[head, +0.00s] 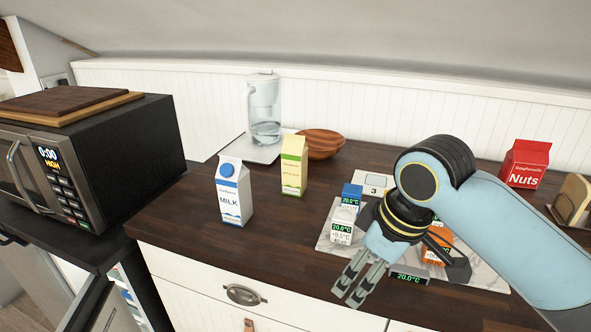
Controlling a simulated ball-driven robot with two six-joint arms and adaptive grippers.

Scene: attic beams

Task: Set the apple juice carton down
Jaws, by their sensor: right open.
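A yellow-green and white carton (293,166), which looks like the apple juice carton, stands upright on the dark wooden counter (270,240). Its label is too small to read. A white and blue milk carton (232,192) stands to its left and nearer, apart from it. My right gripper (357,286) is open and empty at the counter's front edge, pointing down and to the left. It is to the right of and nearer than both cartons and touches neither. My left gripper is out of view.
A marble board (486,272) with several small temperature displays lies under my right arm. A water jug (264,108), a wooden bowl (321,144) and a red nuts carton (527,163) stand behind. A microwave (128,137) is at left. Counter between milk and board is clear.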

